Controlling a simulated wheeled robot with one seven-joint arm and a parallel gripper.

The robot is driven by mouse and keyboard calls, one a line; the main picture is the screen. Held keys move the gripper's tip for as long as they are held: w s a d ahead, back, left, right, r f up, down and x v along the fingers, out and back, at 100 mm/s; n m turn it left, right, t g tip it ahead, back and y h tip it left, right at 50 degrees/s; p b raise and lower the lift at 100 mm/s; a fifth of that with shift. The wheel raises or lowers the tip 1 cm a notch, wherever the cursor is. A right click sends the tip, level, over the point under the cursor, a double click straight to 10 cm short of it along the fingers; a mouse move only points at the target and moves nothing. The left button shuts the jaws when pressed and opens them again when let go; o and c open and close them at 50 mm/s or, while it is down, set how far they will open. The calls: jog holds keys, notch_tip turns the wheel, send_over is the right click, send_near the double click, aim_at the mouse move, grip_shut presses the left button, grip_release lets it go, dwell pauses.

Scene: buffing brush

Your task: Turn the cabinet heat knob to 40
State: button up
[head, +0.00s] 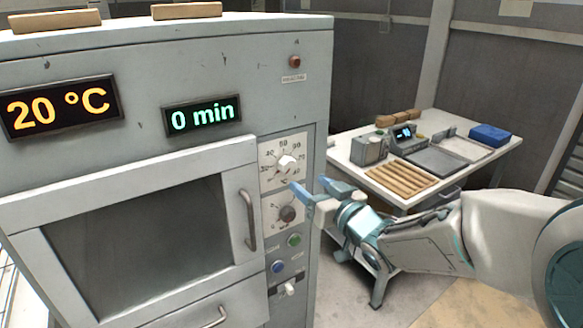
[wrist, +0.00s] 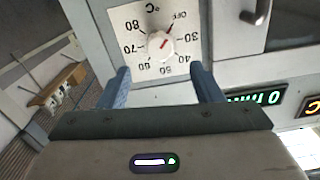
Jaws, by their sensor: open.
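The heat knob (head: 287,164) is a white round knob on a white °C dial plate on the grey cabinet's right-hand panel. In the wrist view the knob (wrist: 160,46) has a red mark that appears to point toward OFF. The temperature display (head: 59,106) reads 20 °C in orange. My gripper (head: 309,186) is open and empty in front of the panel, just below and right of the knob in the head view. In the wrist view the fingers (wrist: 160,76) straddle the area below the knob, apart from it.
Below the heat dial are a dark knob (head: 288,213), a green button (head: 294,240), a blue button (head: 278,267) and a small switch (head: 285,290). The door handle (head: 248,220) protrudes left of the dials. A time display (head: 201,115) reads 0 min. A worktable (head: 350,150) stands behind right.

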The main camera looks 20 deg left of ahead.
aim_at(290, 168)
jog(key=p+x, duration=0.1)
jog(key=x, duration=0.8)
jog(key=shift+p, duration=0.3)
jog(key=shift+d, duration=0.1)
jog(key=c, duration=1)
